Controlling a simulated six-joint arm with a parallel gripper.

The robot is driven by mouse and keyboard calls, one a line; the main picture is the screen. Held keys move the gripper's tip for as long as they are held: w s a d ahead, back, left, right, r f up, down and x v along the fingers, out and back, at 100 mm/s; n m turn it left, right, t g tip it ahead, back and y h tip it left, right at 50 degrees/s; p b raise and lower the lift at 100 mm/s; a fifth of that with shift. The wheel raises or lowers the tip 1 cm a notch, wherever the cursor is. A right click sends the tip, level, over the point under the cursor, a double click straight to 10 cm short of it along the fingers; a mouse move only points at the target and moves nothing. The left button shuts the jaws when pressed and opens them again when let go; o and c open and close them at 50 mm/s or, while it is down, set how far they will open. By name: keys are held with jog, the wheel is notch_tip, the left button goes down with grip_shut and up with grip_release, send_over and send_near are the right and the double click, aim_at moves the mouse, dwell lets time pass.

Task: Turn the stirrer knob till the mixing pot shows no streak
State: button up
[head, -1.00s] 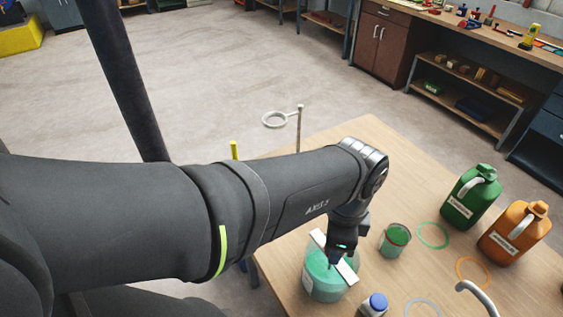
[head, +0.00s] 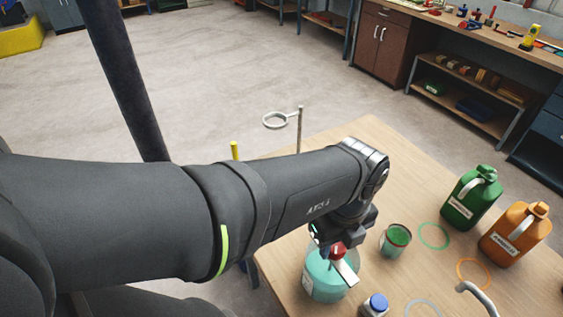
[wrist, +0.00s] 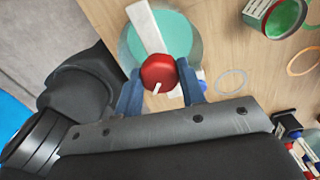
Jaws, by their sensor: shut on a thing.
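The mixing pot (head: 322,281) stands at the table's near edge and holds blue-green liquid. In the wrist view the pot (wrist: 181,37) looks evenly coloured where it shows; part is hidden by the bar and knob, so I cannot tell about streaks. A white bar (wrist: 145,28) lies across its top. The red stirrer knob (wrist: 158,72), with a white mark, sits over the bar; it also shows in the head view (head: 338,249). My gripper (wrist: 160,88) is shut on the knob, a blue finger at each side.
A beaker of green liquid (head: 396,240) stands right of the pot, and a blue-capped bottle (head: 376,304) stands close in front. Green (head: 471,197) and orange (head: 515,232) jugs stand farther right. Coloured rings lie flat on the table (head: 380,140). A ring stand (head: 299,130) rises behind.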

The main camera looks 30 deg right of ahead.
aim_at(337, 245)
jog(key=m, duration=1.1)
jog(key=shift+m, duration=0.4)
dwell(0.3)
jog(key=o, duration=1)
jog(key=shift+r, duration=0.1)
notch_tip(337, 245, up, 17)
jog(key=shift+r, duration=0.15)
